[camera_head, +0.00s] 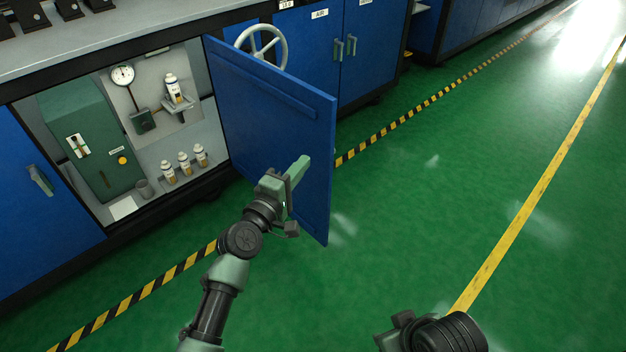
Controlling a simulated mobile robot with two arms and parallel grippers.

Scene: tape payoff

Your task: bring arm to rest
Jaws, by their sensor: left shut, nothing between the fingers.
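My left gripper (299,167) is shut with nothing between its fingers. In the head view it shows in front of the open blue cabinet door (265,120), near the door's lower part. I cannot tell whether it touches the door. My left arm reaches up to it from the bottom of the picture. Part of my right arm shows at the bottom right, dark and rounded at its end. I cannot make out the right gripper's fingers.
The open cabinet holds a green box (85,135), a gauge (123,75), one bottle on a small shelf (171,88) and several bottles below. A handwheel (262,45) stands behind the door. Striped tape (400,120) and a yellow line (540,190) cross the clear green floor.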

